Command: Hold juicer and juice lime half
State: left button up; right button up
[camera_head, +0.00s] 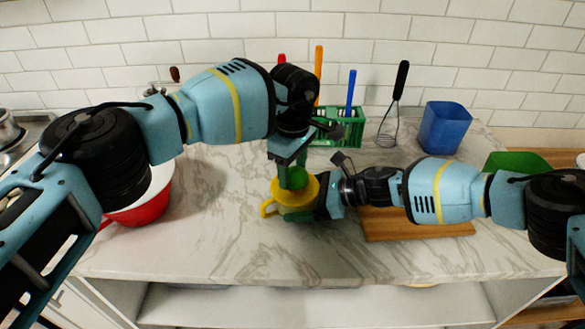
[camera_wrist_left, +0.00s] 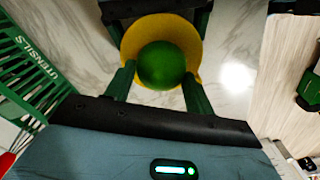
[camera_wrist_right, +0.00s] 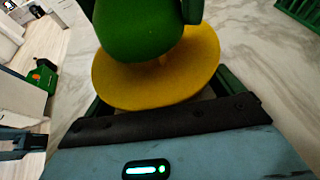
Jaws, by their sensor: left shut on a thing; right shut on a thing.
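The yellow juicer (camera_head: 268,207) is over the marble counter, near its middle. It also shows in the left wrist view (camera_wrist_left: 192,42) and the right wrist view (camera_wrist_right: 118,85). My right gripper (camera_head: 308,205) is shut on the juicer from the right side. The green lime half (camera_head: 297,178) is directly above the juicer's middle. It also shows in the left wrist view (camera_wrist_left: 161,65) and the right wrist view (camera_wrist_right: 140,32). My left gripper (camera_head: 290,172) points down and is shut on the lime half. I cannot tell whether the lime presses on the juicer's cone.
A red and white bowl (camera_head: 145,208) stands at the left. A green utensil basket (camera_head: 340,130), a whisk (camera_head: 390,120) and a blue container (camera_head: 445,127) stand at the back. A wooden board (camera_head: 415,228) lies right of the juicer. The front counter is clear.

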pick_arm(q)
jog(key=shift+a+f, duration=0.1)
jog(key=shift+f, duration=0.25)
pick_arm(e)
jog(key=shift+a+r, duration=0.1)
pick_arm(q)
jog(key=n, duration=0.5)
jog(key=shift+s, duration=0.2)
jog(key=n, duration=0.6)
jog(key=shift+s, duration=0.2)
jog(key=m, duration=0.5)
jog(key=shift+w, duration=0.15)
jog(key=m, duration=0.6)
jog(key=shift+w, duration=0.2)
jog(key=shift+r, duration=0.15)
jog(key=shift+w+r, duration=0.1)
jog(key=shift+r, duration=4.05)
